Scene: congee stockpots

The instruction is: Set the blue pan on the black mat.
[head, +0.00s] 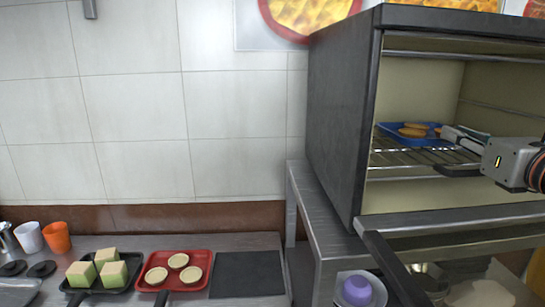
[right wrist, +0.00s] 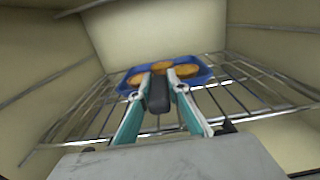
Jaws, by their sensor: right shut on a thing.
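The blue pan (head: 397,136) holds several round golden-brown pastries and sits on the wire rack inside the open oven. In the right wrist view the blue pan (right wrist: 200,75) lies ahead, with its dark handle (right wrist: 158,94) pointing toward me. My right gripper (head: 450,150) reaches into the oven from the right. In the right wrist view my right gripper (right wrist: 158,85) is shut on the pan's handle, one finger on each side. The black mat (head: 247,273) lies bare on the counter at the lower middle. My left gripper is not in view.
The oven (head: 340,120) stands on a metal shelf, its door folded down in front. Left of the mat are a red pan (head: 200,257) with round pastries and a black pan (head: 125,285) with green-and-cream cubes. An orange cup (head: 57,237) and a white cup stand far left.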

